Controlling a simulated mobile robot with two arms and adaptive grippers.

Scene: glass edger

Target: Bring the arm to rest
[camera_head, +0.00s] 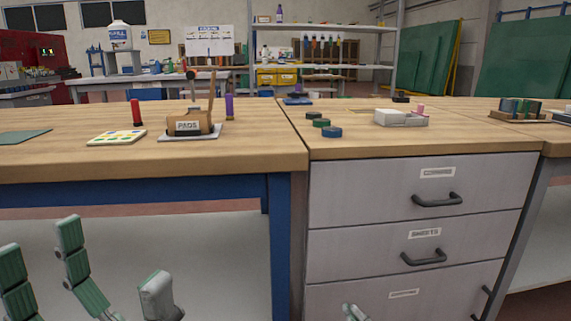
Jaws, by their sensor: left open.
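My left gripper (98,268) shows at the lower left, in front of and below the workbench top. Its green-and-grey fingers are spread apart with nothing between them. Its palm and arm are cut off by the bottom edge. A small pale green tip shows at the bottom middle, in front of the drawers; I cannot tell which gripper it belongs to. No clear view of my right gripper or its arm is given.
A wooden workbench (60,160) with a blue frame stands close ahead. Beside it is a grey drawer unit (375,220) with dark handles, all drawers shut. On top are a pads holder (188,126), round pucks (331,132) and a white block (400,118).

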